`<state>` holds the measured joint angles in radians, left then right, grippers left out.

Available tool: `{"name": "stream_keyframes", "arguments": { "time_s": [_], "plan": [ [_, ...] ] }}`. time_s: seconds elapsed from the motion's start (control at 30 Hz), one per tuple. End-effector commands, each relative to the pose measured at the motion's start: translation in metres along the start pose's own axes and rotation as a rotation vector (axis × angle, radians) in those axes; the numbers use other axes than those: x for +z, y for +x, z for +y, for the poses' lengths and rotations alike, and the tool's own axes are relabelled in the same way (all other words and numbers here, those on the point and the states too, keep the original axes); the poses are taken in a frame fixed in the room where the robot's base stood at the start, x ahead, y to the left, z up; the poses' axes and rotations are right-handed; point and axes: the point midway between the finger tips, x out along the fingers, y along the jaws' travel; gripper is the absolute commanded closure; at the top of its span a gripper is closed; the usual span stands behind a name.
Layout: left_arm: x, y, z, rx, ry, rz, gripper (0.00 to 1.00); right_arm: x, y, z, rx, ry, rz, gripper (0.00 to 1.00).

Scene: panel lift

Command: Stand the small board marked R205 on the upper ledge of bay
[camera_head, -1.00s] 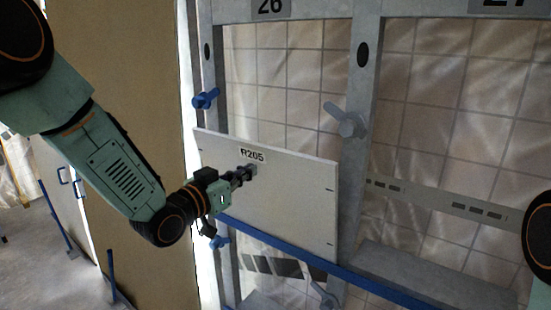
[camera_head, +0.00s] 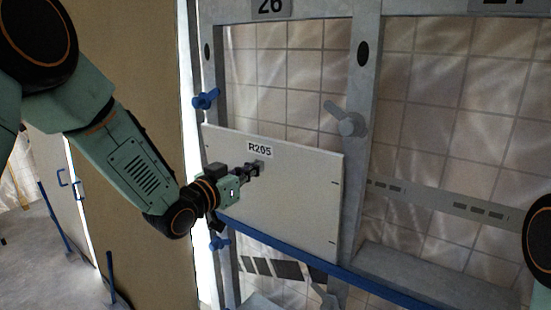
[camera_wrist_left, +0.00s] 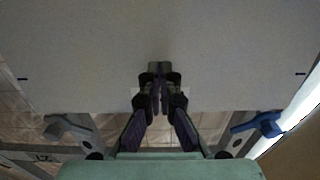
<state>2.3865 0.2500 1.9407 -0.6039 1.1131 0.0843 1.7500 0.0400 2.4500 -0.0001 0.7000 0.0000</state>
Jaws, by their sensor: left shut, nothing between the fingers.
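The small white board marked R205 (camera_head: 285,205) stands nearly upright in bay 26 (camera_head: 270,7), its lower edge along the blue-edged ledge (camera_head: 375,288). Whether it rests fully on that ledge or flat against the frame, I cannot tell. My left gripper (camera_head: 257,167) is shut with nothing between its fingers. Its tips are at the board's front face, just under the label, and seem to touch it. In the left wrist view the shut fingers (camera_wrist_left: 157,78) point at the board (camera_wrist_left: 75,60) and cover its label. My right gripper is not in view.
A blue turn-latch (camera_head: 206,99) is on the left post and a grey one (camera_head: 345,120) on the middle post, both clear of the board's face. Another blue latch (camera_head: 219,243) sits below. The neighbouring bay's ledge (camera_head: 430,275) is empty. A tan panel (camera_head: 130,90) stands at left.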

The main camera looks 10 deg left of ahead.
Motion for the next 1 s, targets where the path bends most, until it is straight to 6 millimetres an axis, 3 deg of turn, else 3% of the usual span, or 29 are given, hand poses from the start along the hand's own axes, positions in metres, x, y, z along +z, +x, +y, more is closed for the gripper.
{"name": "stream_keyframes", "arguments": {
  "time_s": [1.0],
  "plan": [
    [0.0,0.022,0.0,0.0,0.0,0.0,1.0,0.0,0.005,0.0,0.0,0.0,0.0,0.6]
  ]
}}
